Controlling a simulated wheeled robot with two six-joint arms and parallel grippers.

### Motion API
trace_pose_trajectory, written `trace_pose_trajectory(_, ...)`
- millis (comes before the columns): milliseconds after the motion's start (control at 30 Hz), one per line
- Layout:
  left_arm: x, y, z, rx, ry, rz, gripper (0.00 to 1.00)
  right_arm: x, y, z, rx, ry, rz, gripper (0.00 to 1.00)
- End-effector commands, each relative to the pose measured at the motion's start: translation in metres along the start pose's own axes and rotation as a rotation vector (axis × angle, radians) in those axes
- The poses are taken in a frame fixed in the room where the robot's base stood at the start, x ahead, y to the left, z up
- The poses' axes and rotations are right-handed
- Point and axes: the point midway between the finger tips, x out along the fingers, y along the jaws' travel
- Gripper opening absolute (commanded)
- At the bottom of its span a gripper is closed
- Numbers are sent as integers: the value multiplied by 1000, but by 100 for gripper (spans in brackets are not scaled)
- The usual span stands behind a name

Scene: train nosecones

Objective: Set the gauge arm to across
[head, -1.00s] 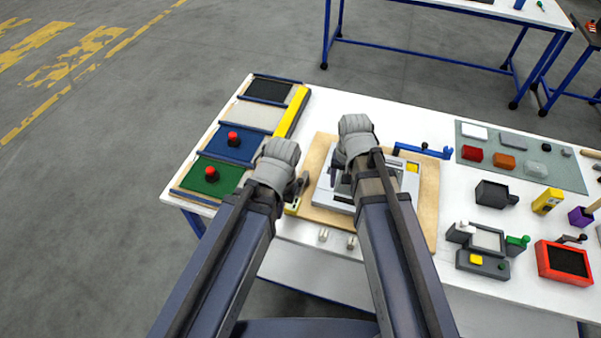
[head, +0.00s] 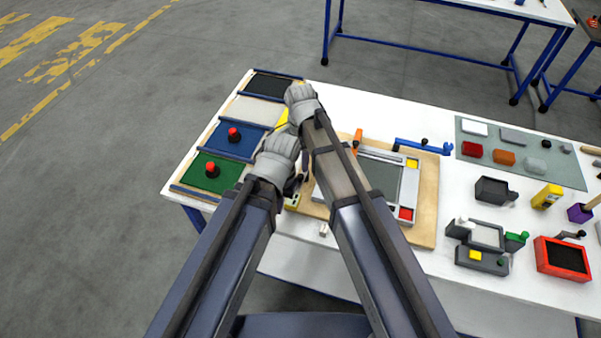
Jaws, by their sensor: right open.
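A blue arm (head: 423,146) with a dark knob lies along the back right of the wooden board (head: 428,205); I cannot tell for sure that it is the gauge arm. On the board sits a pale grey frame (head: 408,190) with a dark panel, a yellow square and a red square. An orange upright piece (head: 357,140) stands at its back left. My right gripper (head: 300,100) is open, left of the board near the trays. My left gripper (head: 279,152) is in front of it, at the board's left edge; its fingertips are hidden.
Trays at left include a blue one (head: 222,148) and a green one (head: 208,183), each with a red knob. At right are a grey mat (head: 520,150) with several blocks, a dark box (head: 492,190), a yellow block (head: 547,196) and a red box (head: 562,260).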

Motion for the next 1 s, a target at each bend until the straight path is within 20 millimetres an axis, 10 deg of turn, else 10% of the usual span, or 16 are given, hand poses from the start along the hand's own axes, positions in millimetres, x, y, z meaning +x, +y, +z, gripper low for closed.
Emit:
trace_pose_trajectory(700,73,7,-4,4,0,-1,0,74,0,0,-1,0,-1,59)
trace_pose_trajectory(1000,76,7,-4,4,0,-1,0,77,0,0,-2,0,-1,59)
